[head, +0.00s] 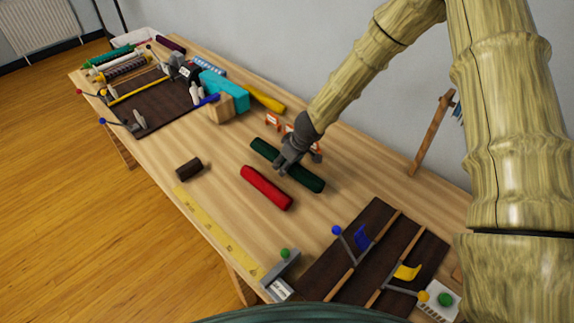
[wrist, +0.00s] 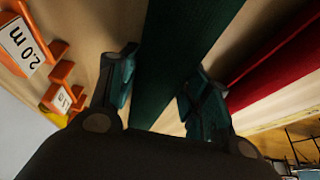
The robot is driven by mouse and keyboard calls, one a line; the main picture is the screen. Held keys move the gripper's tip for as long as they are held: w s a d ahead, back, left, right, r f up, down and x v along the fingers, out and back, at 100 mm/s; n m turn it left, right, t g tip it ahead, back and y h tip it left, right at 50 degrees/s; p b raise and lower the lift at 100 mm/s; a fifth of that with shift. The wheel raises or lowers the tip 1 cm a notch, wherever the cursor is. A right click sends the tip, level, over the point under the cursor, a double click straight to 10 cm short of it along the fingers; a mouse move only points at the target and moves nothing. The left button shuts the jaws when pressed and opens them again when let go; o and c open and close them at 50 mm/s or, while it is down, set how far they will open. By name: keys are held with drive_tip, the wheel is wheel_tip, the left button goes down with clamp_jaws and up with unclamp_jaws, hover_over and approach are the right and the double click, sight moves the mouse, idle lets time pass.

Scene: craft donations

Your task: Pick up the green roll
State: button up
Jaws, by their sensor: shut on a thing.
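The dark green roll (head: 309,181) lies on the wooden table, to the right of its middle. My gripper (head: 284,167) reaches down from above and is shut on the green roll near its middle, hiding that part in the head view. In the wrist view, the green roll (wrist: 188,40) runs between the two fingers of my gripper (wrist: 160,72), with one finger on each side. I cannot tell whether the roll is clear of the table.
A red roll (head: 266,188) lies close beside the green one, nearer the table's front edge. Small orange-and-white signs (head: 272,120) stand behind. A short brown roll (head: 189,169) lies to the left. A dark board (head: 345,250) with flags lies at right.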

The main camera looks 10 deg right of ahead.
drive_tip(key=shift+r, duration=4.35)
